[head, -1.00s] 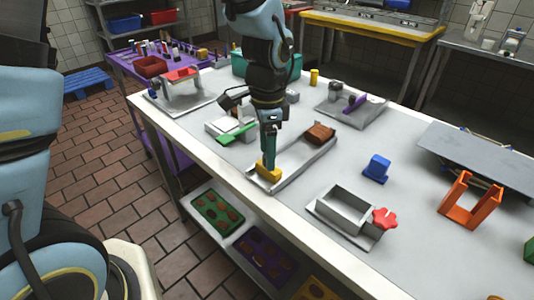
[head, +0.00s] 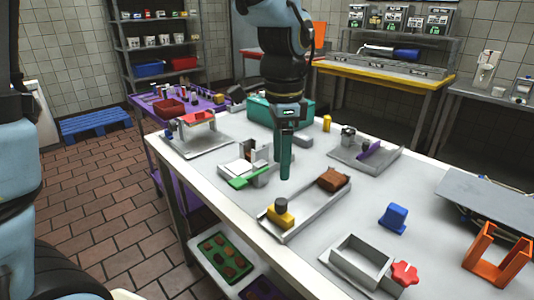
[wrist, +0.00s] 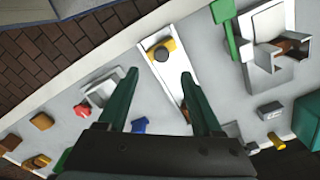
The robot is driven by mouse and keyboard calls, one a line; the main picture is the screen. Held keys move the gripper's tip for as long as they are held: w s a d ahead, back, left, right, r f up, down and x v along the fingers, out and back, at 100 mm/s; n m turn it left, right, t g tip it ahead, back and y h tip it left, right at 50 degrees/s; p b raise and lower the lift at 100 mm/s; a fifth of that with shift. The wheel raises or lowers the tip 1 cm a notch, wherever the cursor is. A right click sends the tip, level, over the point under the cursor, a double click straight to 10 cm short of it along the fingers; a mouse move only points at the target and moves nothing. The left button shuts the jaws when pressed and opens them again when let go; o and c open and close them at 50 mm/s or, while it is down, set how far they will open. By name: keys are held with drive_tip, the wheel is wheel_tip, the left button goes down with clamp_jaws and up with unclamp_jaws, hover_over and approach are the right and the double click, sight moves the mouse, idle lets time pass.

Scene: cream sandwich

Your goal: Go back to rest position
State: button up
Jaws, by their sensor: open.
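My gripper (head: 285,165) hangs above the white table (head: 225,215), pointing down, with nothing between its fingers. In the wrist view its two green fingers (wrist: 160,88) stand wide apart. Below it lies a long shallow metal tray (head: 305,212). A yellow block with a dark round knob (head: 281,216) sits at the tray's near end, and it also shows in the wrist view (wrist: 165,45). A brown block (head: 333,179) sits at the tray's far end. The gripper is clear of both blocks.
A white device with a green handle (head: 250,180) stands left of the tray. A metal box with a red knob (head: 403,273), a blue block (head: 393,217) and an orange frame (head: 497,254) stand to the right. A teal bin (head: 262,112) is behind the arm.

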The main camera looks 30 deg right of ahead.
drive_tip(key=w+a+f+n, duration=0.3)
drive_tip(key=w+a+n, duration=0.7)
drive_tip(key=a, duration=0.5)
drive_tip(key=w+a+f+n+t, duration=0.1)
drive_tip(key=a+f+n, duration=0.2)
drive_tip(key=a+n, duration=0.7)
drive_tip(key=a, duration=0.7)
drive_tip(key=shift+a+n+t, duration=0.3)
drive_tip(key=shift+a+n, duration=0.1)
